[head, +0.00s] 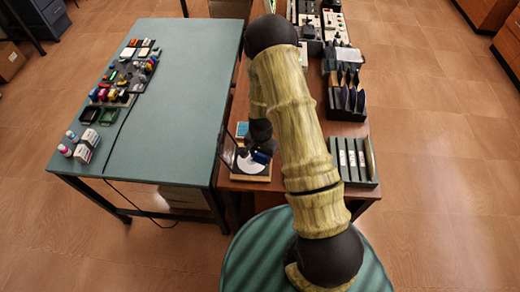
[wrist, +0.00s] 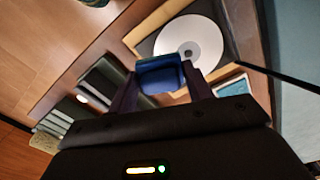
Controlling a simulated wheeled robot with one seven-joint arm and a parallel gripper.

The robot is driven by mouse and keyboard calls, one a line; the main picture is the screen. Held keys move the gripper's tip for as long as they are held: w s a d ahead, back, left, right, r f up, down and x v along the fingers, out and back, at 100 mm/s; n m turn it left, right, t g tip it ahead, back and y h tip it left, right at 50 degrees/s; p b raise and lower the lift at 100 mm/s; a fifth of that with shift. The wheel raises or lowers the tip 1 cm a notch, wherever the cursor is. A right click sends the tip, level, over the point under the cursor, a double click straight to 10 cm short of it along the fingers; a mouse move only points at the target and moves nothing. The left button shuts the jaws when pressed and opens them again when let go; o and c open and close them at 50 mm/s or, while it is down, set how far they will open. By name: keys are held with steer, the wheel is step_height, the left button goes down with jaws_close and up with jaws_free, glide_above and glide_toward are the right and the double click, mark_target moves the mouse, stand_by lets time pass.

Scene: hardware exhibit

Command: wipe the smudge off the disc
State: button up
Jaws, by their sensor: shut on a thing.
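A white disc (wrist: 190,40) with a grey centre lies in a dark, wood-edged tray (wrist: 152,22) in the wrist view. In the head view the disc (head: 247,164) is partly hidden by my arm. I cannot make out a smudge on it. My gripper (wrist: 160,88) is shut on a blue block-like wiper (wrist: 160,71), held between its two fingers at the disc's near side. In the head view my gripper (head: 260,153) is small and dark over the tray's right part. Whether the wiper touches the disc I cannot tell.
A small light-blue box (wrist: 232,87) stands beside the tray. A slotted rack (head: 356,163) stands to the right on the brown table. The green table (head: 180,120) holds bottles and small parts at its left.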

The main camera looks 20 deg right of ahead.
steer(key=shift+s+d+r+p, duration=0.15)
steer(key=shift+r+p, duration=0.25)
steer(key=shift+r, duration=0.5)
steer(key=shift+s+a+r, duration=0.1)
steer(key=shift+a+r, duration=0.15)
steer(key=shift+f, duration=0.1)
steer(key=shift+w+d+f+n+b, duration=0.25)
steer(key=shift+f+n+b, duration=0.25)
steer(key=shift+n, duration=0.4)
steer(key=n+b, duration=0.1)
steer(key=f+n, duration=0.1)
steer(key=n, duration=0.1)
steer(key=shift+w+d+b, duration=0.15)
steer(key=shift+w+b, duration=0.15)
steer(key=shift+b, duration=0.1)
steer(key=n, duration=0.1)
steer(key=n+b, duration=0.1)
steer(key=n, duration=0.1)
steer(key=shift+w+d+f, duration=0.2)
steer(key=shift+w+d, duration=0.1)
steer(key=shift+w, duration=0.05)
steer(key=shift+n, duration=0.3)
